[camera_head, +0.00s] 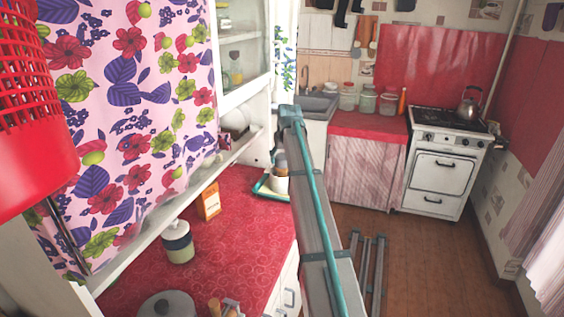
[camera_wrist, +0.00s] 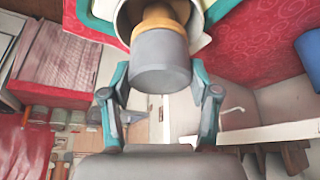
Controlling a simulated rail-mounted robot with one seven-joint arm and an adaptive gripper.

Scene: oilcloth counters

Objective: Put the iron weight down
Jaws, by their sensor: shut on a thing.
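A grey cylinder with a tan-brown narrower part, which I take to be the iron weight (camera_wrist: 160,62), is between the fingers of my gripper (camera_wrist: 160,92) in the wrist view. The fingers close on its two sides. Its brown end lines up with the mouth of a white pot (camera_wrist: 126,18); I cannot tell whether it is inside the pot or just over it. In the head view, the white pot (camera_head: 276,184) stands on a teal-edged tray (camera_head: 261,191), and my arm hides the gripper and part of the pot.
The red counter (camera_head: 235,225) also holds an orange box (camera_head: 208,202), a lidded jar (camera_head: 177,243) and a grey lid (camera_head: 167,306). A flowered curtain (camera_head: 125,90) and shelf flank it. A stove (camera_head: 440,165) stands at the far right. The counter between box and tray is clear.

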